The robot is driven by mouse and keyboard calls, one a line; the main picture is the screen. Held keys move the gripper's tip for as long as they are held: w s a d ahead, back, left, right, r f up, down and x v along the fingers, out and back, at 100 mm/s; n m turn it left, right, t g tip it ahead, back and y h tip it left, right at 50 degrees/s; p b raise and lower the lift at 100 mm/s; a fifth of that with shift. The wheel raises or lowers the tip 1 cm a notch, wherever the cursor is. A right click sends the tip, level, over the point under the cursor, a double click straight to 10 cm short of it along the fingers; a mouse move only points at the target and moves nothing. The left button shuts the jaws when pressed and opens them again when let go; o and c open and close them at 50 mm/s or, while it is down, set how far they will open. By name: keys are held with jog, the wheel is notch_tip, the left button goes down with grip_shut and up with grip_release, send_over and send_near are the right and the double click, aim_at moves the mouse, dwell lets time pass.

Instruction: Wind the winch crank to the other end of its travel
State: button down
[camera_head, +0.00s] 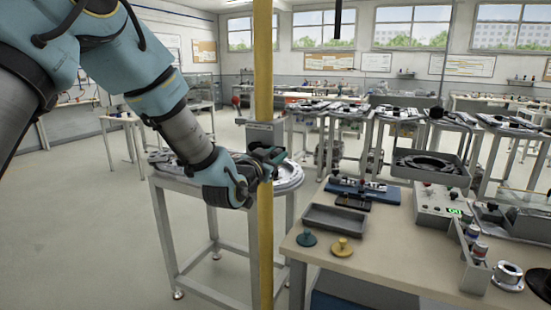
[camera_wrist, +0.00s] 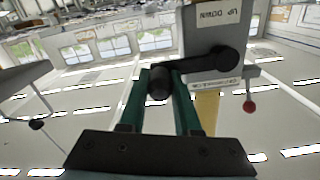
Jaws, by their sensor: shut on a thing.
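The winch is a grey box (camera_wrist: 214,28) on a yellow post (camera_head: 264,235). In the wrist view it bears a plate reading "UP DOWN". It also shows in the head view (camera_head: 260,134), just above my gripper. The black crank arm (camera_wrist: 195,65) runs from a hub on the box leftward to its grip (camera_wrist: 158,86). My gripper (camera_wrist: 158,80) has green fingers, which are shut on the crank's grip. In the head view my gripper (camera_head: 268,157) is in front of the post, and the crank is mostly hidden.
A red ball on a short lever (camera_wrist: 249,106) sticks out beside the box. A grey table with a round ring (camera_head: 290,175) stands close behind the post. A wooden bench (camera_head: 370,262) at right carries a grey tray (camera_head: 335,219) and knobs. Open floor lies to the left.

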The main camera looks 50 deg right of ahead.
jog(key=w+a+f+m+b, duration=0.2)
jog(key=w+f+m+b, duration=0.4)
jog(key=m+b, duration=0.9)
notch_tip(320, 180, down, 4)
jog(key=b, duration=1.5)
jog(key=shift+w+r+m, duration=0.25)
jog(key=shift+w+m, duration=0.05)
jog(key=shift+w, duration=0.2)
jog(key=c, duration=0.7)
grip_release()
jog(key=shift+r, duration=0.1)
jog(key=shift+o, duration=0.4)
jog(key=shift+r, duration=0.1)
